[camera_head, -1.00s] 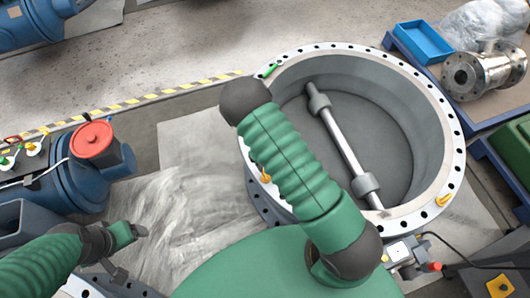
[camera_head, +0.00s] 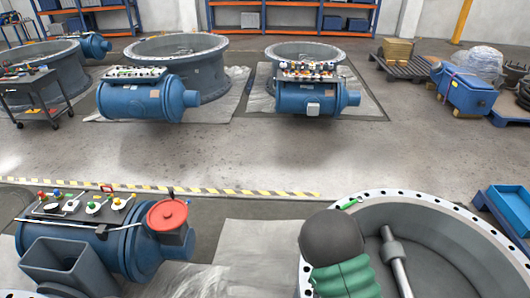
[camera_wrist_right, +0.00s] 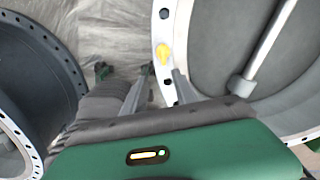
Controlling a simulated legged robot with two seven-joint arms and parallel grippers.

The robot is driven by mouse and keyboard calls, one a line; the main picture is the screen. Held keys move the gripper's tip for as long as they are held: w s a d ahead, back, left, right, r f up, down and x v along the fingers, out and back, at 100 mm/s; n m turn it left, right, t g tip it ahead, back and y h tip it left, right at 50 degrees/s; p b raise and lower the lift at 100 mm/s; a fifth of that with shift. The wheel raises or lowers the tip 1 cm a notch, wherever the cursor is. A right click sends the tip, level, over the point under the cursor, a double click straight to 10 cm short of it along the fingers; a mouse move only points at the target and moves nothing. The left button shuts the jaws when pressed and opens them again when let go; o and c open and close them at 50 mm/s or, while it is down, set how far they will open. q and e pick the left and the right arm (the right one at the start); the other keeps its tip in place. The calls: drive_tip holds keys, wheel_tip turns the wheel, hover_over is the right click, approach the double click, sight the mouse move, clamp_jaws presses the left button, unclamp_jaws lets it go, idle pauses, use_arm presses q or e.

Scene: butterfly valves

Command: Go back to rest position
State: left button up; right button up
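My right gripper (camera_wrist_right: 165,82) shows in the right wrist view with its two fingers apart and nothing between them. The pale flange of the large grey valve (camera_wrist_right: 167,25) lies beyond the fingers, with a yellow plug (camera_wrist_right: 164,53) on it. In the head view the same valve (camera_head: 405,205) fills the lower right. My right arm's dark joint and green sleeve stand in front of its left rim and hide part of it. No gripper shows in the head view.
A blue cylinder with a red cap (camera_head: 167,214) and a tool-covered black top (camera_head: 75,213) stands at left. A blue tray (camera_head: 512,207) is at right. Beyond the striped floor line (camera_head: 230,191) is open floor, then more valves (camera_head: 185,55) and shelving (camera_head: 290,17).

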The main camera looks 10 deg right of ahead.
drive_tip(key=s+a+r+n+t, duration=0.1)
drive_tip(key=r+n, duration=0.4)
drive_tip(key=n, duration=0.6)
drive_tip(key=s+a+r+n, duration=0.3)
drive_tip(key=s+r+n, duration=0.2)
drive_tip(key=n, duration=0.6)
drive_tip(key=s+a+r+n+t, duration=0.1)
drive_tip(key=s+a+r+n, duration=0.2)
drive_tip(key=r+n, duration=0.3)
drive_tip(key=n, duration=0.5)
drive_tip(key=shift+s+r+n+t, duration=0.25)
drive_tip(key=shift+r+n+t, duration=0.05)
drive_tip(key=shift+r, duration=0.1)
